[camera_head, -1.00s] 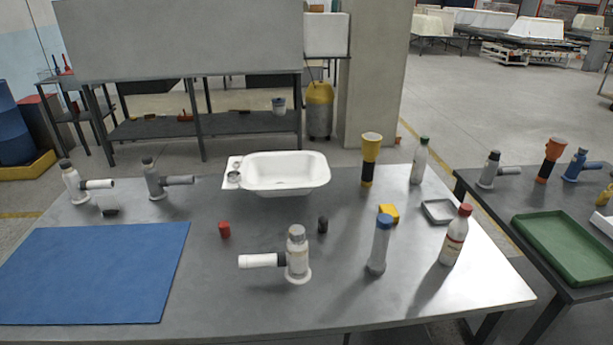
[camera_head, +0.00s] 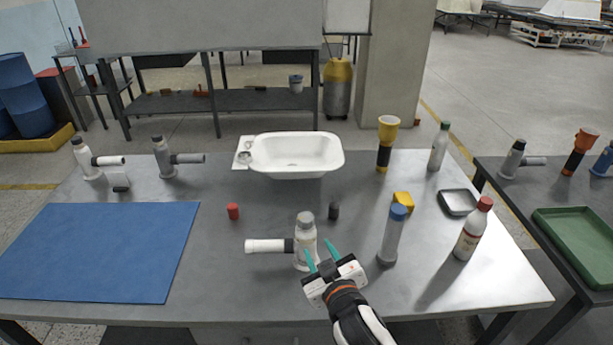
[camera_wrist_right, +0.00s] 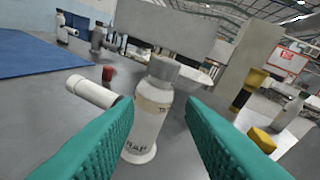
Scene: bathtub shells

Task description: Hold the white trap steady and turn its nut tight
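The white trap (camera_head: 306,240) stands upright near the front middle of the table, with a grey cap on top and a round base. A white side pipe (camera_head: 265,246) points left from it, with a dark nut (camera_head: 289,246) where it joins the body. My right gripper (camera_head: 320,257) has its teal fingers apart, just in front and to the right of the trap. In the right wrist view the trap (camera_wrist_right: 149,115) shows between the open fingers (camera_wrist_right: 160,112), partly hidden low down by the left one; nothing is gripped. My left gripper is out of view.
A blue-capped tube (camera_head: 392,238), a red-capped bottle (camera_head: 472,232) and a yellow block (camera_head: 403,201) stand to the right. A small dark cylinder (camera_head: 334,211) and a red one (camera_head: 233,211) are behind. A blue mat (camera_head: 95,250) covers the left; a white basin (camera_head: 295,157) sits at the back.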

